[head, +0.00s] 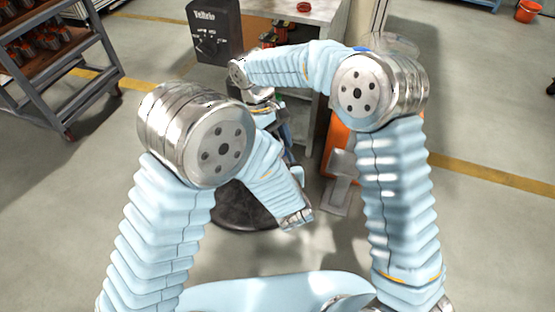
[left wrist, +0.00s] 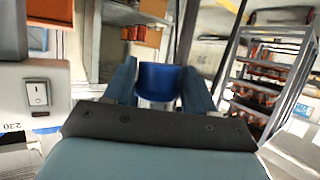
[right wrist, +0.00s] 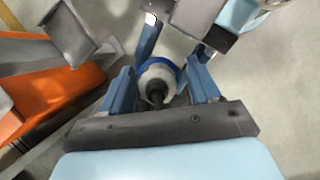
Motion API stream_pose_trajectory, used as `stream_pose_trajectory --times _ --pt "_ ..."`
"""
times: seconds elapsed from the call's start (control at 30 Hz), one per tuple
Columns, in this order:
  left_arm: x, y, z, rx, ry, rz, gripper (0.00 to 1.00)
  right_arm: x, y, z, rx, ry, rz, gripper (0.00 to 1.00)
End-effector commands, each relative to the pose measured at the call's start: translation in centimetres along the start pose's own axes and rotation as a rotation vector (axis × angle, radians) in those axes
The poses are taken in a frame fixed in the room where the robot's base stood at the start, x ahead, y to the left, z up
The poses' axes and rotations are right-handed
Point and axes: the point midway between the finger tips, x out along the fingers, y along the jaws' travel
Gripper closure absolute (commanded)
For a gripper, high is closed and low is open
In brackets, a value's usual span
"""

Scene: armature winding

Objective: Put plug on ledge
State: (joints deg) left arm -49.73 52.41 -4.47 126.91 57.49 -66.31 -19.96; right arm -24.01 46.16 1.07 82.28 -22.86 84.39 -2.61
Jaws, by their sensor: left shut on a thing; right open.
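The blue plug (left wrist: 160,81) sits between the fingers of my left gripper (left wrist: 160,75) in the left wrist view, and the gripper is shut on it. In the right wrist view the plug (right wrist: 157,84) shows a blue rim, a pale ring and a black stem pointing towards the camera. My right gripper (right wrist: 163,78) is open, with its fingers on either side of the plug. The left gripper's fingers show just beyond it. In the head view both grippers and the plug are mostly hidden behind my arms. I cannot tell which surface is the ledge.
A dark control box (head: 214,32) stands beside a grey bench top (head: 325,10). An orange machine part (right wrist: 55,92) with a grey pedal (head: 340,180) is close by. A switch (left wrist: 38,97) shows at left. A parts rack (head: 75,62) stands far left.

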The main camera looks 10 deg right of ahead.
Motion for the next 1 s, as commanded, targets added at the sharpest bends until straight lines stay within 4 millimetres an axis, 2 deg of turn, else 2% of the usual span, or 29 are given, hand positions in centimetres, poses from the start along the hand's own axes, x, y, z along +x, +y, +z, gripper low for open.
stream_pose_trajectory --times 0.17,0.27,0.6,0.73,0.87,0.97,1.0 --pt "0.0 0.4 -0.5 -0.003 0.013 0.008 0.78 -0.2 -0.5 -0.1 -0.008 -0.004 -0.007 0.26" --pt "0.0 0.3 -0.5 -0.003 0.012 0.007 0.78 -1.2 -0.4 -0.1 -0.007 -0.002 -0.005 0.26" --pt "0.0 0.1 -0.3 -0.002 0.007 0.002 0.78 -6.7 -0.1 -0.1 -0.001 0.001 -0.001 0.26" --pt "0.0 0.1 -0.2 -0.002 0.006 0.002 0.78 -7.6 0.0 -0.1 0.006 0.001 -0.004 0.26" --pt "0.0 0.1 -0.2 -0.002 0.006 0.001 0.78 -5.9 0.7 -0.9 0.097 0.025 -0.047 0.26" --pt "0.0 0.1 -0.2 -0.001 0.005 0.001 0.78 -2.4 2.2 -2.4 0.295 0.070 -0.132 0.26" --pt "0.0 0.1 -0.2 -0.001 0.005 0.001 0.78 -0.6 3.0 -3.0 0.411 0.094 -0.179 0.26"
